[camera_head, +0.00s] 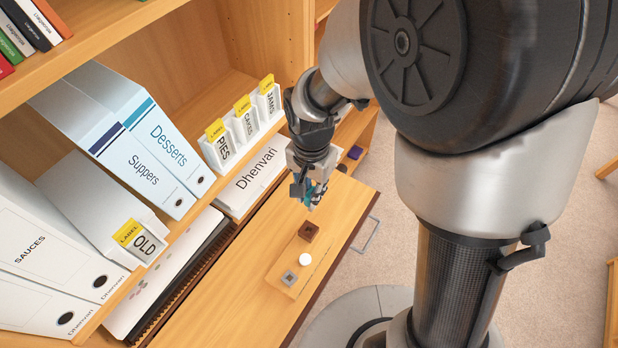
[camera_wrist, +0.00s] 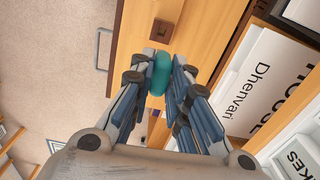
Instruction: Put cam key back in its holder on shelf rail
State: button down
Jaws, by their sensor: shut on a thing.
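My gripper (camera_head: 312,192) is shut on a teal rounded piece, which I take to be the cam key (camera_wrist: 160,74). In the head view only a bit of this teal piece (camera_head: 308,198) shows between the fingers. Below it is a pale wooden strip (camera_head: 297,248) on the pull-out board, which may be the shelf rail. It bears a brown block (camera_head: 309,231), a white round piece (camera_head: 305,259) and a grey square block (camera_head: 289,279). The brown block (camera_wrist: 161,31) has a dark square hole and shows just beyond the fingertips in the wrist view; the gap cannot be judged.
The wooden pull-out board (camera_head: 345,200) has a metal handle (camera_head: 366,234) on its right. Binders (camera_head: 150,150) and labelled white boxes (camera_head: 241,125) fill the shelf at left. A purple object (camera_head: 356,152) lies behind my gripper. Carpet (camera_head: 560,240) is clear at right.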

jog(key=shift+s+a+r+m, duration=0.3)
jog(key=shift+r, duration=0.15)
jog(key=shift+f, duration=0.1)
jog(key=shift+f, duration=0.1)
jog(key=shift+f+b, duration=5.15)
jog(key=shift+f, duration=1.5)
jog(key=shift+f, duration=0.25)
jog(key=c, duration=1.4)
grip_release()
jog(key=shift+c, duration=0.2)
jog(key=shift+r, duration=0.1)
